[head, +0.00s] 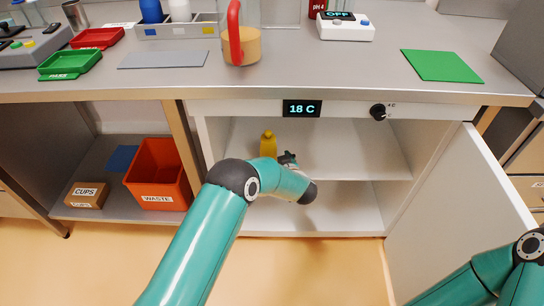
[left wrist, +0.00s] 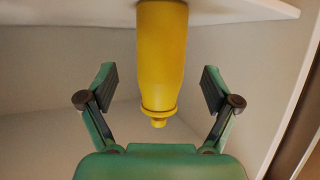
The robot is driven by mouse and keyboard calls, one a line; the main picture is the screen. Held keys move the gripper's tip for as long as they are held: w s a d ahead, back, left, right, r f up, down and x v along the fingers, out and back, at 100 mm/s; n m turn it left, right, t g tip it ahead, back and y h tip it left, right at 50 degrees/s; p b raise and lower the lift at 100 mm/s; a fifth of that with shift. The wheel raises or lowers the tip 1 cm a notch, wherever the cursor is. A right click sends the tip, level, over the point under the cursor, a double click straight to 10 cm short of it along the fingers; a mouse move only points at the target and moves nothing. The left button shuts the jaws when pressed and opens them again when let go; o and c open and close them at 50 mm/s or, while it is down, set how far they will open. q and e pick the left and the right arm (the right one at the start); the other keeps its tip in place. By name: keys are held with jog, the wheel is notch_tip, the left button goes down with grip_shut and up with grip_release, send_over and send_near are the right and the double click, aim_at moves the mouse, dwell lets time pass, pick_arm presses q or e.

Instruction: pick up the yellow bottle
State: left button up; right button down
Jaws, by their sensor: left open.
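The yellow bottle (head: 268,143) stands on the upper shelf of the open white cabinet, and my left arm hides its lower part in the head view. In the left wrist view the bottle (left wrist: 162,60) appears upside down, its narrow cap end pointing down. My left gripper (left wrist: 160,85) is open, with one finger on each side of the bottle and a visible gap on both sides. In the head view the left gripper (head: 289,159) is mostly hidden behind its own wrist. My right gripper is not in view; only part of the right arm shows.
The cabinet door (head: 455,205) is swung open on the right. The shelf (head: 350,160) is clear to the right of the bottle. The counter edge with the 18 C display (head: 302,108) is above. An orange waste bin (head: 158,172) and a cups box (head: 87,195) are at the left.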

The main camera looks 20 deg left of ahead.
pick_arm(q)
jog(key=shift+b+x, duration=0.75)
jog(key=shift+x, duration=2.2)
jog(key=shift+w, duration=0.1)
jog(key=c, duration=1.4)
jog(key=shift+c, duration=0.2)
jog(key=shift+r, duration=0.2)
